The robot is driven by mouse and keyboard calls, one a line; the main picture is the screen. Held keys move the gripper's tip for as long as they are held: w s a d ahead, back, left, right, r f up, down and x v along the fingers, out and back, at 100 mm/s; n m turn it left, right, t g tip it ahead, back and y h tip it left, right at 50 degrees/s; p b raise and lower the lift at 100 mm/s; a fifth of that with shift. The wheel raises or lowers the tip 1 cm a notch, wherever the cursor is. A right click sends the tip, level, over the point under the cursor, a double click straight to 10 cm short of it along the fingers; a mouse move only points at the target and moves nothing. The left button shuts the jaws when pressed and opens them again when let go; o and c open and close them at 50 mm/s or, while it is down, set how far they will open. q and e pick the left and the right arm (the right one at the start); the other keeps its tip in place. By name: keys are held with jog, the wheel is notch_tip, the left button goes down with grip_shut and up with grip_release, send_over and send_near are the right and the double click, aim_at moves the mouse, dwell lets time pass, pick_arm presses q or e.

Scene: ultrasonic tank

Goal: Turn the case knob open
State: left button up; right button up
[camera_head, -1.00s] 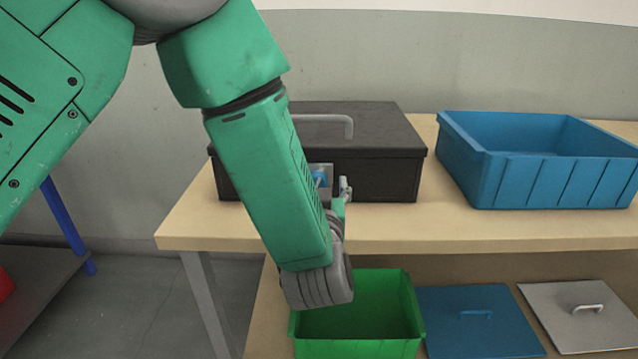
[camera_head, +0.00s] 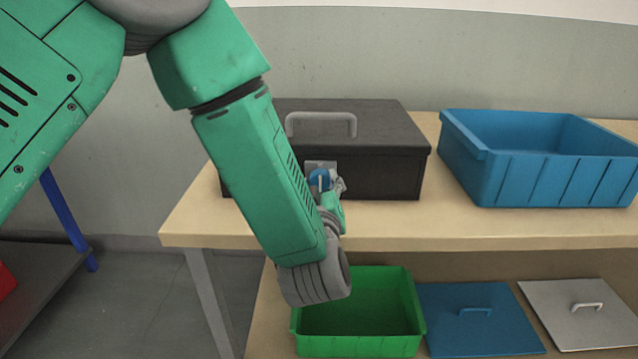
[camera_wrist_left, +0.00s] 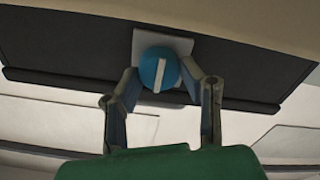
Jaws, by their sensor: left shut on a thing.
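A black case (camera_head: 385,175) with a grey top handle stands on the upper shelf. On its front, a blue round knob (camera_head: 319,180) with a white bar sits on a light square plate. The bar looks upright in the head view, and nearly upright in the left wrist view, where the knob (camera_wrist_left: 158,69) is clear. My left gripper (camera_wrist_left: 160,76) is shut on the knob, with one finger on each side of it. In the head view its fingers (camera_head: 327,184) are small and partly hidden by my forearm. My right gripper is not in view.
A blue open bin (camera_head: 540,180) stands right of the case. Below are a green open bin (camera_head: 360,345), a blue lid (camera_head: 480,335) and a grey lid (camera_head: 580,320). The wooden shelf (camera_head: 480,226) is bare in front of the case.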

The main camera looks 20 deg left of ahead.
pick_arm(q)
jog(key=shift+w, duration=0.1)
jog(key=o, duration=1.1)
jog(key=shift+w+d, duration=0.1)
jog(key=shift+s, duration=0.2)
jog(key=shift+s, duration=0.3)
jog(key=v, duration=1.1)
jog(key=shift+d, duration=0.15)
